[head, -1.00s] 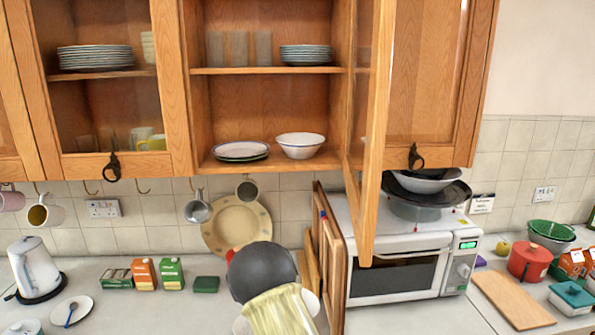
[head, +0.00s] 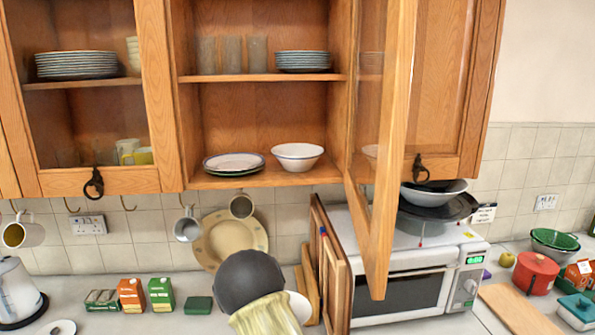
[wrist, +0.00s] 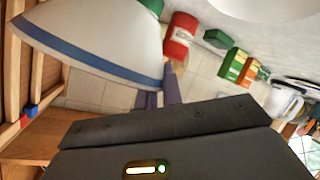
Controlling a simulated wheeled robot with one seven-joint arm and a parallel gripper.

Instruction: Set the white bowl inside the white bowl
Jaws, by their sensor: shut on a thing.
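One white bowl (head: 297,157) with a thin dark rim stands upright on the lower shelf of the open middle cabinet, right of a stack of plates. Another white bowl (wrist: 95,40) with a blue band at its rim is large at the upper left of the wrist view. My gripper (wrist: 157,98) is shut on this bowl at its rim. In the head view my own wrist and arm cover the fingers and most of the held bowl; a white patch that looks like part of it (head: 300,305) shows beside my arm, low over the counter and below the shelf.
The open cabinet door (head: 382,150) sticks out just right of the shelf bowl. The plate stack (head: 234,163) sits to its left. Wooden boards (head: 328,265) and the microwave (head: 405,290) stand right of my arm. Small boxes (head: 131,295) stand at left.

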